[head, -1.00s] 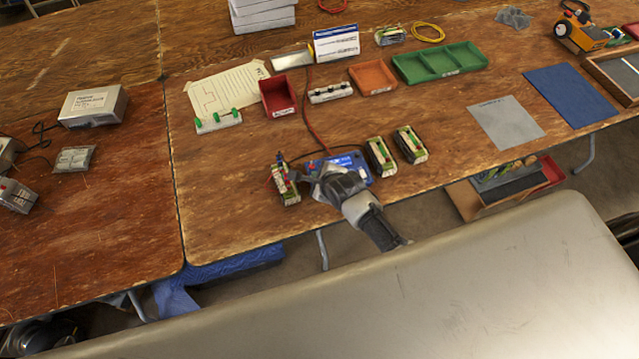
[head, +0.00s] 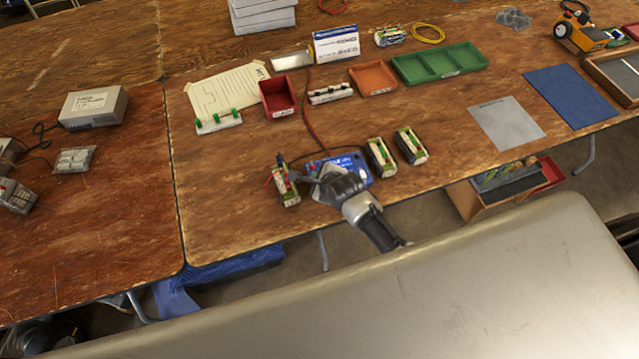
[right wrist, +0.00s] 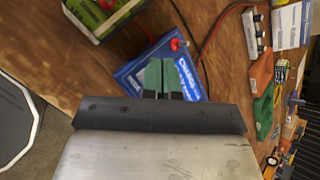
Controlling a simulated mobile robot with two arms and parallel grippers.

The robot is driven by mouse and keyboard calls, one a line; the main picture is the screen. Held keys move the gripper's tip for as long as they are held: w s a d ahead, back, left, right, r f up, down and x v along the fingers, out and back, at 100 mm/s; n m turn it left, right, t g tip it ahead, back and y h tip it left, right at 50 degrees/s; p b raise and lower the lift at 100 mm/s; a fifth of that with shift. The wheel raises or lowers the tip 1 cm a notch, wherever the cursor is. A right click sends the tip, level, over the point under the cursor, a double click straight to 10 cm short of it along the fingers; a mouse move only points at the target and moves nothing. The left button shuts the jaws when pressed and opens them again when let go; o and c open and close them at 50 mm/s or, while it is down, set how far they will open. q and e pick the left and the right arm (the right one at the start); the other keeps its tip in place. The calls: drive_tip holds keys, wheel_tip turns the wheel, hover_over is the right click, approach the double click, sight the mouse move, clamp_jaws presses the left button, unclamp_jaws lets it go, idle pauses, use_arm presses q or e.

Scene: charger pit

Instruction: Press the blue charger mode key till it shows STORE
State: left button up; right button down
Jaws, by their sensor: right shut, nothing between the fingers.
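The blue charger (head: 358,163) lies near the front edge of the middle table, partly hidden by my right gripper (head: 322,178). In the right wrist view the blue charger (right wrist: 140,68) shows white lettering and a red knob or plug on top. My right gripper (right wrist: 161,76) is shut and empty, with its green fingertips over the charger's face. I cannot tell whether the tips touch it. The mode key and any display are hidden or too small to read. My left gripper is not in view.
A battery pack (head: 285,184) stands just left of the charger, and two more packs (head: 381,157) stand to its right. A red cable (head: 316,128) runs back from the charger. Red (head: 268,104), orange (head: 392,82) and green (head: 463,54) trays stand further back.

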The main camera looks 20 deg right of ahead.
idle(0.7)
drive_tip(key=shift+f, duration=0.4)
drive_tip(key=shift+f+b, duration=0.35)
drive_tip(key=shift+f, duration=0.05)
idle(0.7)
drive_tip(key=shift+r+p, duration=0.8)
drive_tip(key=shift+p, duration=0.15)
wheel_tip(320, 180, up, 5)
drive_tip(key=p, duration=0.5)
